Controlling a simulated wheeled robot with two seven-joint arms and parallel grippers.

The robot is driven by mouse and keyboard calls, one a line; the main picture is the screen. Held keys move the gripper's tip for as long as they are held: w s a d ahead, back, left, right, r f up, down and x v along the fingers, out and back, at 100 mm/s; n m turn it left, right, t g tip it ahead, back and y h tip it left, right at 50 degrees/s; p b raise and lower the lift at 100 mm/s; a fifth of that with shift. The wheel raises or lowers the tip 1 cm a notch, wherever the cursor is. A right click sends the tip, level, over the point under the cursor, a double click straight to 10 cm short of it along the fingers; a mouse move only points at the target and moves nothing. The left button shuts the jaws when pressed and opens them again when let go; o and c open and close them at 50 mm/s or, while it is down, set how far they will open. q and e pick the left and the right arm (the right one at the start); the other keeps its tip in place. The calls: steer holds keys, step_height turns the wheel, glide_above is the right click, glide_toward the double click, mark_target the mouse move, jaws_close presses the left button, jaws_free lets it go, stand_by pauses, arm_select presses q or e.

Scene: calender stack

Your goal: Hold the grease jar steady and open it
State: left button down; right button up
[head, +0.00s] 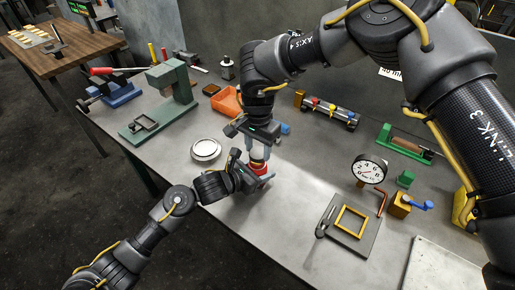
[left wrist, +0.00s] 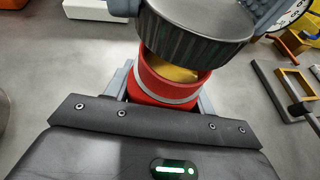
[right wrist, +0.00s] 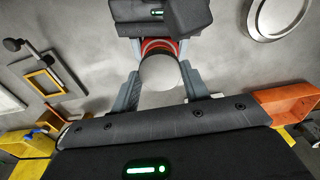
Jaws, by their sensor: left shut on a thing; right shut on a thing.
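The red grease jar (head: 262,169) stands on the grey bench with my left gripper (head: 256,174) shut around its body. In the left wrist view the jar (left wrist: 160,88) has a grey band, and yellow grease (left wrist: 172,70) shows inside its open mouth. The dark ribbed lid (left wrist: 195,42) is apart from the jar's rim, above it. My right gripper (head: 258,148) comes from above and is shut on the lid. In the right wrist view the lid's pale flat top (right wrist: 160,72) sits between the fingers, with the red jar (right wrist: 160,46) partly hidden behind it.
A round silver dish (head: 206,150) lies left of the jar, and an orange bin (head: 226,102) stands behind. A dial gauge (head: 369,169) and a plate with a yellow frame (head: 351,222) are to the right. The bench between jar and plate is clear.

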mark_target(258, 152)
steer(key=shift+s+r, duration=0.1)
steer(key=shift+r, duration=1.9)
arm_select(q)
steer(key=shift+c, duration=2.2)
jaws_free()
steer(key=b+v, duration=0.1)
steer(key=v, duration=1)
steer(key=shift+s+a+r, duration=0.15)
steer(key=shift+s+a, duration=0.1)
steer(key=shift+a, duration=0.05)
arm_select(e)
steer(key=shift+f, duration=0.8)
arm_select(q)
steer(key=shift+s+a, duration=0.1)
arm_select(e)
steer(key=shift+a, duration=0.1)
